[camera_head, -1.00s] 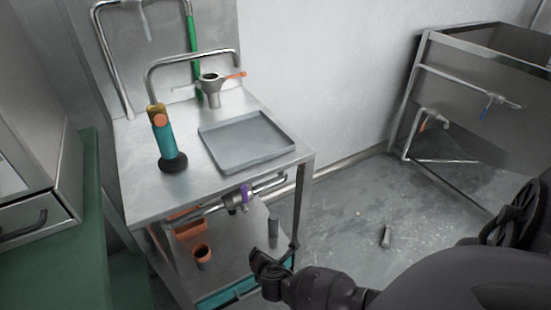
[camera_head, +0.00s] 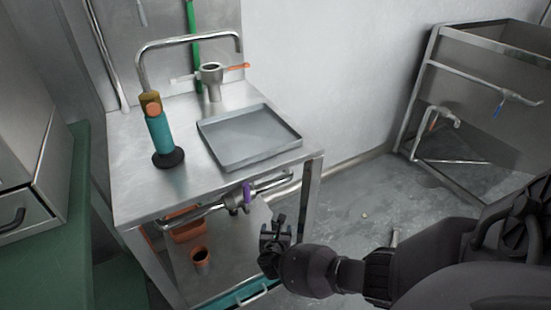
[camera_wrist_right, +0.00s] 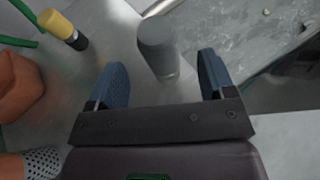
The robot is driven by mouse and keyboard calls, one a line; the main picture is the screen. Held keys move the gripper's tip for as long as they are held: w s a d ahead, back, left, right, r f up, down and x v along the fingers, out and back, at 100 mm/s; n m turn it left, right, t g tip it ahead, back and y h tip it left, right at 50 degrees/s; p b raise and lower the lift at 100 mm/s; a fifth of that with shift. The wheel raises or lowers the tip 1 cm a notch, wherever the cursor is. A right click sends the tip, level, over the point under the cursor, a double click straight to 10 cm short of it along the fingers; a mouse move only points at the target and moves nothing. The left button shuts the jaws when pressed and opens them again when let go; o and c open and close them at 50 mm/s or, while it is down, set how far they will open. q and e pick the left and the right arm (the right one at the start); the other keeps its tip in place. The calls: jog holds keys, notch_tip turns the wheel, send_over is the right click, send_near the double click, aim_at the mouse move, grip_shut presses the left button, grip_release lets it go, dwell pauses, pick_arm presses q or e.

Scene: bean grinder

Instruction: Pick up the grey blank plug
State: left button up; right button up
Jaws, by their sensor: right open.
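The grey blank plug (camera_wrist_right: 157,42) is a plain grey cylinder standing on the lower shelf of the steel table. In the right wrist view it is between and just ahead of the two blue finger pads of my right gripper (camera_wrist_right: 162,70). The gripper is open, with a gap on both sides of the plug. In the head view my right gripper (camera_head: 276,228) is at the right front of the lower shelf and hides the plug. My left gripper does not show.
Above the lower shelf (camera_head: 225,270) run a steel pipe and a valve with a purple handle (camera_head: 247,193). A table leg (camera_head: 312,195) stands right of my gripper.

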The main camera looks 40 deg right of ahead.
aim_at(276, 225)
jog(key=b+x, duration=0.1)
jog(key=x, duration=0.1)
jog(key=shift+w+d+f, duration=0.15)
jog(key=shift+d+f, duration=0.1)
jog(key=shift+f, duration=0.05)
jog(key=shift+b+x, duration=0.65)
jog(key=shift+x, duration=0.4)
jog(key=shift+w+d, duration=0.1)
jog(key=shift+w, duration=0.05)
jog(key=shift+w+r, duration=0.1)
jog(key=shift+r, duration=0.2)
jog(key=c, duration=1.3)
jog(key=shift+r, duration=0.2)
jog(key=r+p, duration=0.2)
jog(key=r, duration=0.2)
jog(key=r+p, duration=0.3)
jog(key=r, duration=0.2)
jog(key=shift+w+r, duration=0.1)
jog(key=shift+w, duration=0.1)
jog(key=shift+r, duration=0.2)
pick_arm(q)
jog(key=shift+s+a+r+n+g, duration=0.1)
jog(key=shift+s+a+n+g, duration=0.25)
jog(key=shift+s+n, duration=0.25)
pick_arm(e)
jog(key=shift+s+r, duration=0.1)
jog(key=shift+s, duration=0.05)
